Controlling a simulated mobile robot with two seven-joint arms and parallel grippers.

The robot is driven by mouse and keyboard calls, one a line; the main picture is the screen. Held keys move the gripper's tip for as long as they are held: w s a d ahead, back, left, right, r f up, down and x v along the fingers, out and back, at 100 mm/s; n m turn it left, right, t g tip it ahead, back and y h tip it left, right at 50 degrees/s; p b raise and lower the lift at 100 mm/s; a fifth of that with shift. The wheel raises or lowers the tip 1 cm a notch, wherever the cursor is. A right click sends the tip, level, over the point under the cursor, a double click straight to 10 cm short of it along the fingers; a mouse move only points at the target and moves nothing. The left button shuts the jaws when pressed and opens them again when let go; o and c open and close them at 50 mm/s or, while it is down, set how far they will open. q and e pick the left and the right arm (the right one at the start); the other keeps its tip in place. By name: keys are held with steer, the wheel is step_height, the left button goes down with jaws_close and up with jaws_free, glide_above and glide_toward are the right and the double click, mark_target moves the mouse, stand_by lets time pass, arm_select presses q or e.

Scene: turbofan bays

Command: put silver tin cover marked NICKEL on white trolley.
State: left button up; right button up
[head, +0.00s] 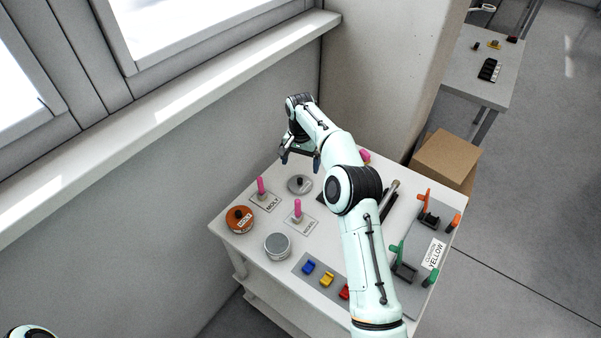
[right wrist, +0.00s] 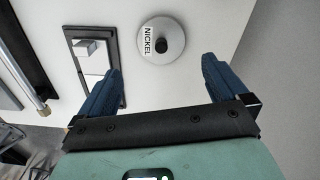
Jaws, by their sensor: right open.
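The silver tin cover marked NICKEL (right wrist: 160,40) is a round grey disc with a black knob and a white label. In the head view it (head: 299,186) lies flat on the white shelved stand (head: 235,237), which looks like a trolley. My right gripper (head: 300,162) is above and just behind the cover in the head view. In the right wrist view its blue fingers (right wrist: 161,70) are open and empty, with the cover ahead of them, between their lines. A round silver tin (head: 277,248) stands nearer the front. My left gripper is not in view.
A grey YELLOW-marked fixture (head: 432,250) is at right. A cardboard box (head: 446,160) and another table (head: 490,65) stand beyond. A wall and sill (head: 170,115) border the left.

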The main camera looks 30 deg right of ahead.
step_height(320, 180, up, 3)
steer(key=shift+r, duration=0.2)
stand_by(0.5)
